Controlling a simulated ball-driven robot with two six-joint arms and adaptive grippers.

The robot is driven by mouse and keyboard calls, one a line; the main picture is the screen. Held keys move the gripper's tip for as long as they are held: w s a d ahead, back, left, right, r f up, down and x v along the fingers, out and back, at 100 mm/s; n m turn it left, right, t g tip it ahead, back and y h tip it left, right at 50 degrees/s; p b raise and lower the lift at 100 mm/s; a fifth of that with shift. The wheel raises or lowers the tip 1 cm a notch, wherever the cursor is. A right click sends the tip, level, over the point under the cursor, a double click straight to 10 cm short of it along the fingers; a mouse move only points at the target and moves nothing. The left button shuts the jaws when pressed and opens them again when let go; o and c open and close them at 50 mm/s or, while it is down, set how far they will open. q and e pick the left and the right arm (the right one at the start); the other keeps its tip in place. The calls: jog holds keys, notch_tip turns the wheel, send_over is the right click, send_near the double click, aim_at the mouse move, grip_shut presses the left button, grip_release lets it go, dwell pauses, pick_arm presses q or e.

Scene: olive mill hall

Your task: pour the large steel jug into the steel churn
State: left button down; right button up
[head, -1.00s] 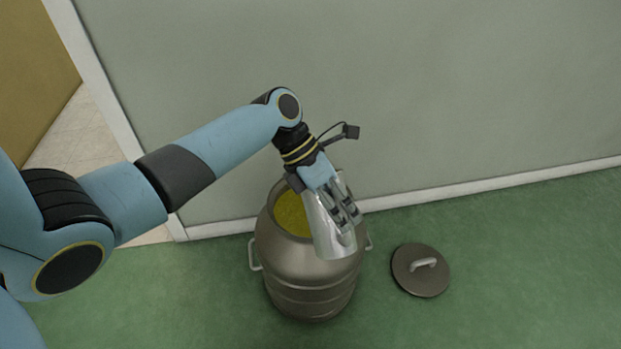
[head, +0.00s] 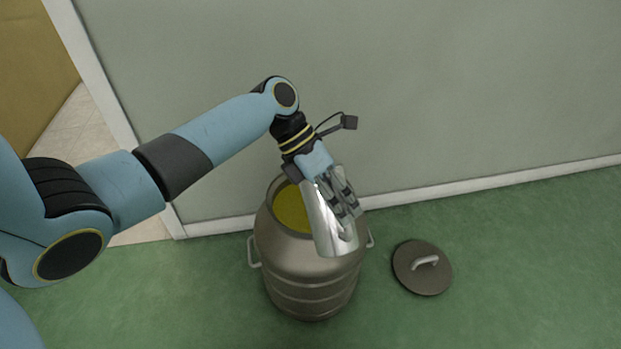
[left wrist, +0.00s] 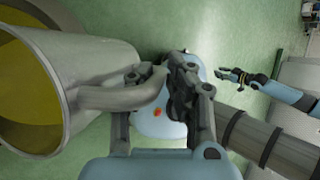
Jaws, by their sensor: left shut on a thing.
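The steel churn (head: 310,275) stands upright on the green floor with its mouth open. Yellow-green liquid (head: 290,208) shows inside it. My left gripper (head: 350,207) is shut on the handle (left wrist: 122,97) of the large steel jug (head: 322,222). The jug is held tilted over the right side of the churn's mouth and hides part of it. In the left wrist view the jug's wide mouth (left wrist: 68,130) is at the left, with yellow-green inside. I cannot see a stream. My right gripper (left wrist: 232,76) shows small in the left wrist view, too small to judge its fingers.
A dark round lid (head: 422,268) with a pale handle lies on the floor right of the churn. A grey-green wall (head: 440,90) with a white skirting stands close behind. Green floor is clear at the right.

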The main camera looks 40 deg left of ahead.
pick_arm(q)
jog(key=shift+w+a+b, duration=0.1)
jog(key=shift+b, duration=0.35)
jog(key=shift+w+a+r+g+h+p, duration=0.15)
jog(key=shift+a+g+h+p, duration=0.1)
jog(key=shift+h+p, duration=0.15)
jog(key=shift+w+a+r+g+h+p, duration=0.1)
jog(key=shift+g+h+p, duration=0.15)
jog(key=shift+h, duration=0.25)
dwell(2.3)
jog(key=shift+w+a+r+n+g+h, duration=0.1)
jog(key=shift+w+a+n+g+h, duration=0.2)
jog(key=shift+h, duration=0.4)
dwell(3.7)
